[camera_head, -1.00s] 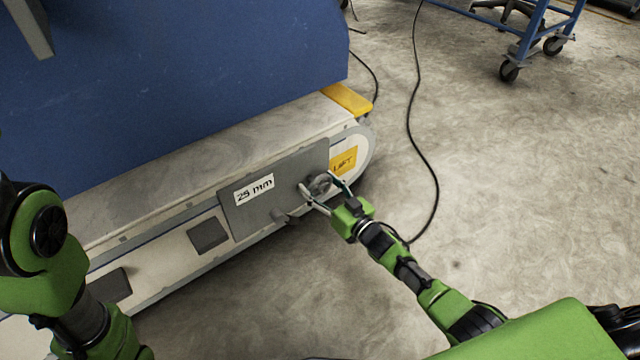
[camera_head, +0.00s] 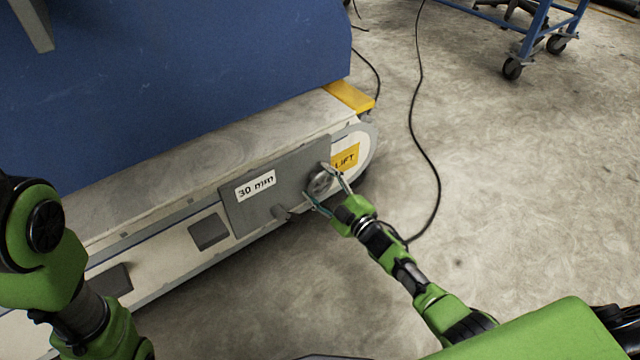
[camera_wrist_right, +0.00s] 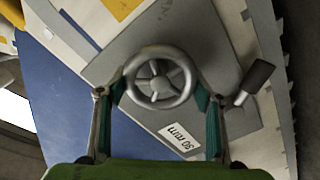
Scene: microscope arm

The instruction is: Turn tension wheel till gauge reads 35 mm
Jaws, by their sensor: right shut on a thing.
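The tension wheel (camera_head: 319,182) is a small grey spoked handwheel on a grey panel (camera_head: 290,172) on the side of the machine. It also shows in the right wrist view (camera_wrist_right: 158,80). The gauge label (camera_head: 256,186) on the panel reads 30 mm. My right gripper (camera_head: 318,185) is shut on the wheel, with one finger on each side of its rim, as the right wrist view shows. Of my left arm only links show at the left edge; its gripper is out of view.
A short dark-ended lever (camera_wrist_right: 254,82) sticks out of the panel close beside the wheel. A yellow LIFT label (camera_head: 345,159) is to the wheel's right. A black cable (camera_head: 424,140) lies on the floor. A blue wheeled cart (camera_head: 528,40) stands at the back right.

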